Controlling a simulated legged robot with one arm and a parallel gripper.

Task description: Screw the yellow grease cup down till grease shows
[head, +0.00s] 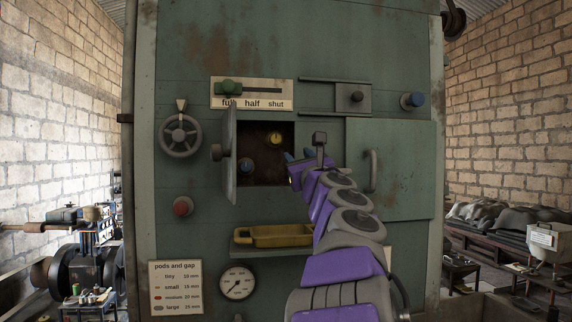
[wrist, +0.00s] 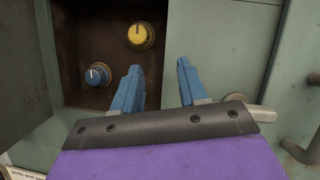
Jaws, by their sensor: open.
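The yellow grease cup (head: 275,138) is a small round knob on the back wall of the open recess, at its upper right. In the wrist view the yellow cup (wrist: 141,35) shows a dark mark on its face, above and between my fingers. My gripper (head: 300,160) is at the right side of the recess opening in the head view. In the wrist view my gripper (wrist: 158,82) has its two blue fingers apart, with nothing between them. It is apart from the cup. No grease can be made out.
A blue knob (wrist: 97,74) sits lower left of the yellow cup in the recess (head: 262,178). The small hinged door (head: 230,155) stands open at left. A larger panel with a handle (head: 372,170) is at right. A yellow tray (head: 275,236) sits on a shelf below.

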